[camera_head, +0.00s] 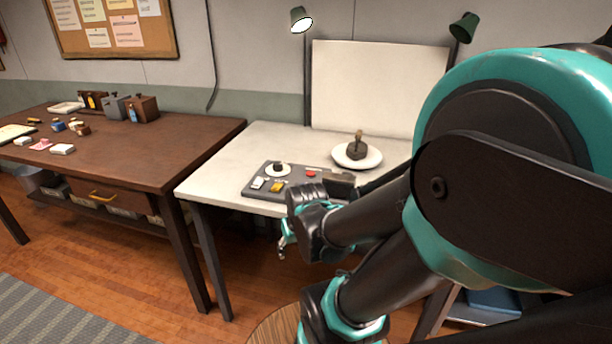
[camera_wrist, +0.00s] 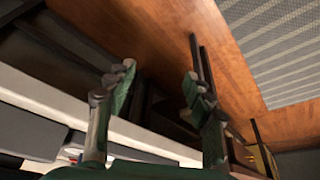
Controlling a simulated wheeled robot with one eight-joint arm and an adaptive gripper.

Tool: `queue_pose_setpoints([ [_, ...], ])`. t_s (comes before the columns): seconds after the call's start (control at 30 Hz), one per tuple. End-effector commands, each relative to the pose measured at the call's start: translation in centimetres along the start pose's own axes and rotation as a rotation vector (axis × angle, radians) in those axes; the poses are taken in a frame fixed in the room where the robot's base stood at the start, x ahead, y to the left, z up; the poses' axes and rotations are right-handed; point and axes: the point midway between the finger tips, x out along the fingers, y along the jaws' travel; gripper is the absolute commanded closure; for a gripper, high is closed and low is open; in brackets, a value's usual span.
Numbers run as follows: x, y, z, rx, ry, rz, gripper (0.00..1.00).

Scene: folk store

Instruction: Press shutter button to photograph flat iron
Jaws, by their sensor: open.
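A dark flat iron (camera_head: 357,149) with an upright brownish handle stands on a round white plate (camera_head: 343,162) on the white table. In front of it lies a grey control panel (camera_head: 257,180) with a red button (camera_head: 311,173), a small white disc with a dark knob (camera_head: 278,168), a white piece and a yellow piece. Which control is the shutter button is not marked legibly. My gripper (camera_head: 283,240) is at the table's front edge, below and in front of the panel, partly hidden by my arm. In the wrist view my gripper (camera_wrist: 158,78) is open and empty, fingers spread.
The white table's edge (camera_wrist: 40,100) runs close beside my fingers. A brown table (camera_head: 180,150) with small items stands left. A dark box (camera_head: 341,185) sits by the panel, partly hidden.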

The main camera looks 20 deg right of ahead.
Motion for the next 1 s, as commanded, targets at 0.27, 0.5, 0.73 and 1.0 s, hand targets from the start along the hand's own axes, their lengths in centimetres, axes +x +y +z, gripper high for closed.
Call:
queue_pose_setpoints([
  [0.27, 0.00, 0.00, 0.00, 0.000, 0.000, 0.000, 0.48],
  [0.5, 0.00, 0.00, 0.00, 0.000, 0.000, 0.000, 0.51],
  [0.73, 0.00, 0.00, 0.00, 0.000, 0.000, 0.000, 0.80],
  [1.0, 0.00, 0.00, 0.00, 0.000, 0.000, 0.000, 1.00],
])
